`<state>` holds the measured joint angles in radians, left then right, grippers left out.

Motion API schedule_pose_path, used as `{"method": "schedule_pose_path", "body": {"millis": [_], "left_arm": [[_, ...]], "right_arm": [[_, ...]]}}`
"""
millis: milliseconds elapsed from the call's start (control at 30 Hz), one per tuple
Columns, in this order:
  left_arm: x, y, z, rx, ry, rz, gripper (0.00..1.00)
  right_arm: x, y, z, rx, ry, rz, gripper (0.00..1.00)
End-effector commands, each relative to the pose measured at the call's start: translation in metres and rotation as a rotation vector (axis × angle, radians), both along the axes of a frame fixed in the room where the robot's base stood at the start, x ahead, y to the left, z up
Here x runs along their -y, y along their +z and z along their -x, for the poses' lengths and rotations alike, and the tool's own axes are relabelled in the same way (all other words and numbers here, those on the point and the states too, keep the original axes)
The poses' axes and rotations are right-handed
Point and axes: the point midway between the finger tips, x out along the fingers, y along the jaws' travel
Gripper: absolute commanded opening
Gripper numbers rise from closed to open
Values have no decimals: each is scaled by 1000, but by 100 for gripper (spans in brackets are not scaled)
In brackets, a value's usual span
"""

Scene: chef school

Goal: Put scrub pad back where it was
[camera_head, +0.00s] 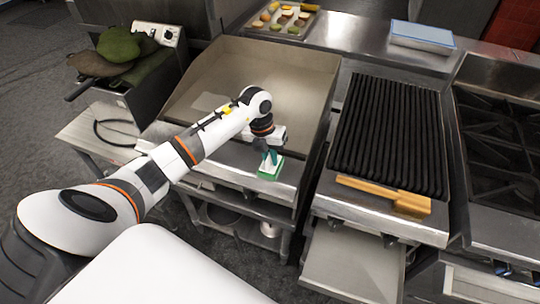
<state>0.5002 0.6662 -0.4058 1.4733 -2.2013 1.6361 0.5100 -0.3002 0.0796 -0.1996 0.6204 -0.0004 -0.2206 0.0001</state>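A small scrub pad (268,172), green on top with a pale lower edge, is at the front ledge of the flat griddle (305,75). My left gripper (270,156) points down right at the pad, with its fingers at the pad's top. The fingers are small and dark here, so I cannot tell whether they are closed on the pad. I also cannot tell whether the pad rests on the ledge or is just above it. My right gripper is not in view.
An open drawer (355,262) juts out below. A tray of food (281,20) and a blue-topped box (422,36) stand on the back counter. A fryer with green mitts (118,45) is left.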

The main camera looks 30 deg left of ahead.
Motion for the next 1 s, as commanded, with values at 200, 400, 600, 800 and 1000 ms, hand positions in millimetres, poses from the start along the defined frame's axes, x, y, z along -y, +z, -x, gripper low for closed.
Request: {"method": "schedule_pose_path", "body": {"millis": [200, 400, 600, 800, 1000], "left_arm": [[0, 0, 0, -1, 0, 0, 34], [0, 5, 0, -1, 0, 0, 34], [-7, 33, 1, 5, -1, -2, 34], [-15, 77, 2, 6, -1, -2, 34], [-20, 108, 4, 2, -1, -1, 34]], "right_arm": [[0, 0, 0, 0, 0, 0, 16], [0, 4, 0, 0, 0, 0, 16], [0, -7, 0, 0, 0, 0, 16], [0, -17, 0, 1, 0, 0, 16], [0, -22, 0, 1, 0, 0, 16]]}}
